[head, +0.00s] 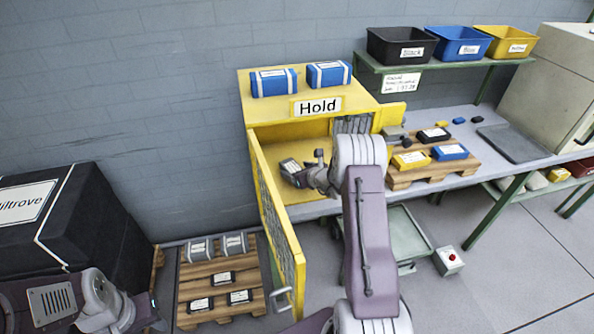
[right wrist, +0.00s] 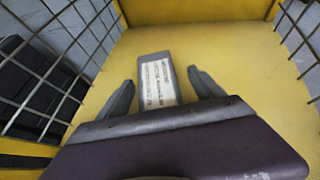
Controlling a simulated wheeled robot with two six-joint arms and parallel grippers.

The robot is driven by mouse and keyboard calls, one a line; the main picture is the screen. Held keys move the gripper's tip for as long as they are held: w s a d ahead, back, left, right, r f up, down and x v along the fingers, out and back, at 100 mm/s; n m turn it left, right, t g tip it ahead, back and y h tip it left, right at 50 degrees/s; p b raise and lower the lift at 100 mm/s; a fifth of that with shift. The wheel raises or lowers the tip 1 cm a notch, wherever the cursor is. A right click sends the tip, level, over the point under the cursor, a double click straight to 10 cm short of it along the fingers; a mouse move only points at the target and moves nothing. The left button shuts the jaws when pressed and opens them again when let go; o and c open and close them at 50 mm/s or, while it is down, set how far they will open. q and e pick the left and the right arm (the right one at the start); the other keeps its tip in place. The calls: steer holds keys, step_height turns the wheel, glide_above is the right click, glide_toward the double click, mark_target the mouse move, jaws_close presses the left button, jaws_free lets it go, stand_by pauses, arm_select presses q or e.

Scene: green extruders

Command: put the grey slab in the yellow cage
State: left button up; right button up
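The grey slab (head: 289,165) with a white label lies on the floor inside the yellow cage (head: 262,144), whose sign reads Hold. The cage's mesh door (head: 291,250) stands open. My right gripper (head: 306,168) reaches into the cage at the slab. In the right wrist view the slab (right wrist: 158,78) lies between the two spread fingers (right wrist: 163,83), with yellow floor showing between it and each finger. My left gripper (head: 152,318) is low at the left, partly visible, away from the cage; its fingers are unclear.
Two blue boxes (head: 273,82) stand on the cage top. A wooden pallet (head: 210,269) with grey and black pieces lies at lower left. Another pallet (head: 404,178) with several blocks is on the bench to the right. Black, blue and yellow bins (head: 401,47) line the shelf above.

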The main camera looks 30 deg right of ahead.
steer(key=shift+r, duration=0.1)
steer(key=shift+a+r, duration=0.1)
steer(key=shift+r, duration=0.15)
steer(key=v, duration=1.2)
steer(key=shift+f, duration=0.1)
